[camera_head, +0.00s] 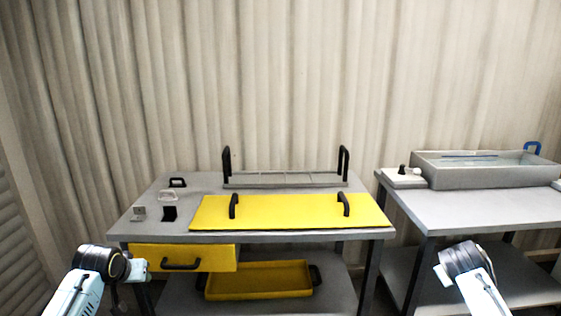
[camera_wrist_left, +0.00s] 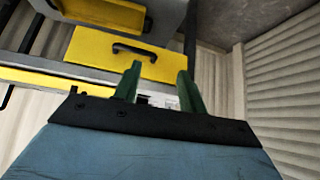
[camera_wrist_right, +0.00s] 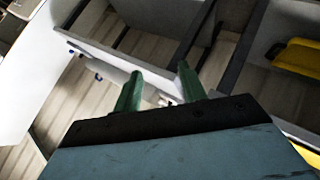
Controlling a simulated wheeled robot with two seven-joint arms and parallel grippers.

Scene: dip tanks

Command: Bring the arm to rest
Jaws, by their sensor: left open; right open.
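My left arm comes in at the lower left of the head view, with its gripper (camera_head: 138,270) in front of the left table's drawer. In the left wrist view the left gripper (camera_wrist_left: 159,72) has its two green fingers apart with nothing between them. Neither gripper visibly touches anything.
The left table bears a yellow lid (camera_head: 285,211) with two black handles, a rack (camera_head: 285,180) behind it and small blocks. A yellow drawer (camera_head: 208,257) and a yellow tray (camera_head: 260,279) are below. A grey tank (camera_head: 480,176) stands on the right table (camera_head: 480,211).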

